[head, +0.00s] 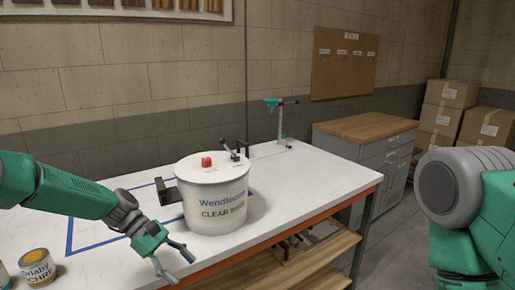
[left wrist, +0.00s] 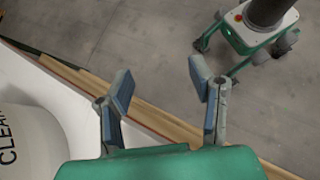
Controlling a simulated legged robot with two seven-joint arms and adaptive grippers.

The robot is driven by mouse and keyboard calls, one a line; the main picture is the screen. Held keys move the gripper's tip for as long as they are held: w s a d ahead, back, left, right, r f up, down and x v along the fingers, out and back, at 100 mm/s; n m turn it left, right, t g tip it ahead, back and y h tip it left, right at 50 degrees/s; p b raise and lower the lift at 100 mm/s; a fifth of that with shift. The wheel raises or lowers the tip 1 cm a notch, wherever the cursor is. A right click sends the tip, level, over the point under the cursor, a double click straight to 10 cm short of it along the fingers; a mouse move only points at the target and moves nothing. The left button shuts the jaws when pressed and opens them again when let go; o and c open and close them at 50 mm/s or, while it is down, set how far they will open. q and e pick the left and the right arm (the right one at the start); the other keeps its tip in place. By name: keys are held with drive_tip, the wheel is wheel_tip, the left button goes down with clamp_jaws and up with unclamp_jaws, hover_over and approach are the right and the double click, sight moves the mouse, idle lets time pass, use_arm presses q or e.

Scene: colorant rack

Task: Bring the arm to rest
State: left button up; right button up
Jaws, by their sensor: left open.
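My left arm (head: 75,192) comes in from the left in the head view. Its gripper (head: 178,264) is open and empty, in front of and below the white drum, near the table's front edge. The left wrist view shows the two fingers of the left gripper (left wrist: 160,92) spread apart with nothing between them, over the table edge and the floor. Part of my right arm (head: 470,200) shows at the right of the head view; its gripper is out of view.
A white drum (head: 215,205) labelled "CLEAR BASE" stands on the white table (head: 285,190), close to the left gripper. Paint cans (head: 38,268) stand at the front left. A wood-topped cabinet (head: 365,128) and cardboard boxes (head: 440,118) are at the back right. The floor (left wrist: 160,45) beyond the table is mostly open.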

use_arm(q)
drive_tip(key=s+f+m+y+b, duration=0.2)
drive_tip(key=s+f+m+y, duration=0.1)
drive_tip(key=s+f, duration=0.6)
drive_tip(key=s+f+m+y+b, duration=0.1)
drive_tip(key=s+f+m+y, duration=0.1)
drive_tip(key=s+f, duration=0.75)
drive_tip(key=s+a+f+m+t+y+b, duration=0.1)
drive_tip(key=s+a+m, duration=0.3)
drive_tip(key=s, duration=0.4)
drive_tip(key=s+a+f+m+t+y+b, duration=0.2)
drive_tip(key=s+a+f+m+y, duration=0.1)
drive_tip(key=s, duration=0.6)
drive_tip(key=shift+a+f+m+t+y+b, duration=0.35)
drive_tip(key=shift+a+f+m, duration=0.15)
drive_tip(key=shift+a+m, duration=0.6)
